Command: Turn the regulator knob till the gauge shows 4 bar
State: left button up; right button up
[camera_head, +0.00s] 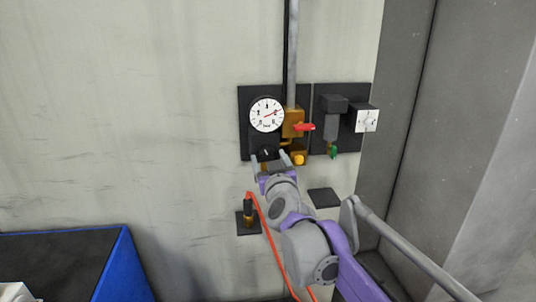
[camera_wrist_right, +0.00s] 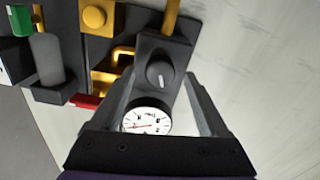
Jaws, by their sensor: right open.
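The round white gauge (camera_head: 267,114) has a red needle pointing right and slightly up in the head view; its numbers are too small to read surely. It also shows in the right wrist view (camera_wrist_right: 147,121), turned around. The dark regulator knob (camera_head: 265,152) sits just below the gauge; in the right wrist view the knob (camera_wrist_right: 160,75) carries a pale pointer mark. My right gripper (camera_head: 269,158) is open at the knob, with one finger on each side; I cannot tell whether they touch it. In the right wrist view the gripper (camera_wrist_right: 160,80) frames the knob. My left gripper is out of view.
A red lever (camera_head: 304,126) and yellow fitting (camera_head: 298,159) are right of the gauge. A filter with a green drain (camera_head: 334,152) and a white dial box (camera_head: 367,120) stand further right. A red hose (camera_head: 270,238) hangs below. A blue-edged table (camera_head: 112,264) is lower left.

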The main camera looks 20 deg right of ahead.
jog(key=shift+x, duration=0.8)
jog(key=shift+c, duration=0.2)
grip_shut()
